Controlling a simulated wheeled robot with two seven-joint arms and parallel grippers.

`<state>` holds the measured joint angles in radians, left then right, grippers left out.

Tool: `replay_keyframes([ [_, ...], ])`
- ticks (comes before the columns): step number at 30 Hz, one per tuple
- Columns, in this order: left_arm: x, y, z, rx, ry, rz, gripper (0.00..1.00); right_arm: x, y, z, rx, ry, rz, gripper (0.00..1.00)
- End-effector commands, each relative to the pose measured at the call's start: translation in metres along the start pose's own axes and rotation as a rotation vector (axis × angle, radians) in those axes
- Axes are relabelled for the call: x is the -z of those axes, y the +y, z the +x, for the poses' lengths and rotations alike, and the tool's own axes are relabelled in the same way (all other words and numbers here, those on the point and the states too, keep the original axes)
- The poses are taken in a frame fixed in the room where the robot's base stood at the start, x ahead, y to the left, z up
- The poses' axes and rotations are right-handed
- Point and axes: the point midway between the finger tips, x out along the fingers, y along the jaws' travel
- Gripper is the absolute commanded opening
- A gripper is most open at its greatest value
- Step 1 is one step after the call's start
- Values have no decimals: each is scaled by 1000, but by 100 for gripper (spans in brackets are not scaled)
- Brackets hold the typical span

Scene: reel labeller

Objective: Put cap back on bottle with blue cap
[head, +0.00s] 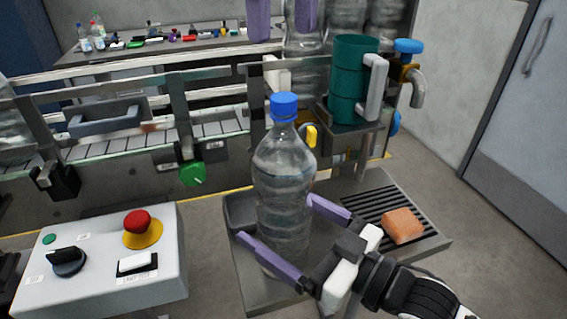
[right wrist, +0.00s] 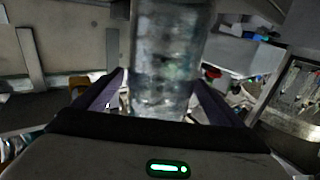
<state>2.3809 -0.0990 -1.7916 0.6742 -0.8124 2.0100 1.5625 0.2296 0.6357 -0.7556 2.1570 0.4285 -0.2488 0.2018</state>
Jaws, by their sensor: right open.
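A clear plastic bottle (head: 284,165) stands upright on a grey stand (head: 240,285) in the middle of the head view. A blue cap (head: 284,107) sits on its neck; how tightly cannot be seen. My right gripper (head: 276,218) is open, with one purple finger on each side of the bottle's lower body. In the right wrist view the bottle (right wrist: 170,60) stands between the same fingers; its cap is out of that view. My left gripper (head: 284,38) shows only as two purple fingers at the top edge, apart, above and behind the cap. I see nothing held between them.
A control box (head: 100,290) with a red button (head: 137,220) stands at left. A green cylinder (head: 352,80) and a blue-handled tap (head: 408,47) are behind right. An orange sponge (head: 402,225) lies on the drain grate (head: 380,207). A conveyor (head: 130,145) runs behind.

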Motion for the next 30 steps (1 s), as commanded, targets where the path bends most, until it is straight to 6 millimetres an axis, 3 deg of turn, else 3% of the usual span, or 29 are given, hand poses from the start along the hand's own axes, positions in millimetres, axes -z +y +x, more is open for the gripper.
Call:
replay_keyframes([
  [5, 0, 0, 0, 0, 0, 0, 38, 0, 0, 0, 0, 0, 0, 89],
  [20, 0, 0, 0, -1, -1, -38, 38, 0, 0, 0, 0, 0, 0, 6],
  [30, 1, 0, 0, -3, -4, -563, 38, 0, 0, 0, 0, 0, 0, 6],
])
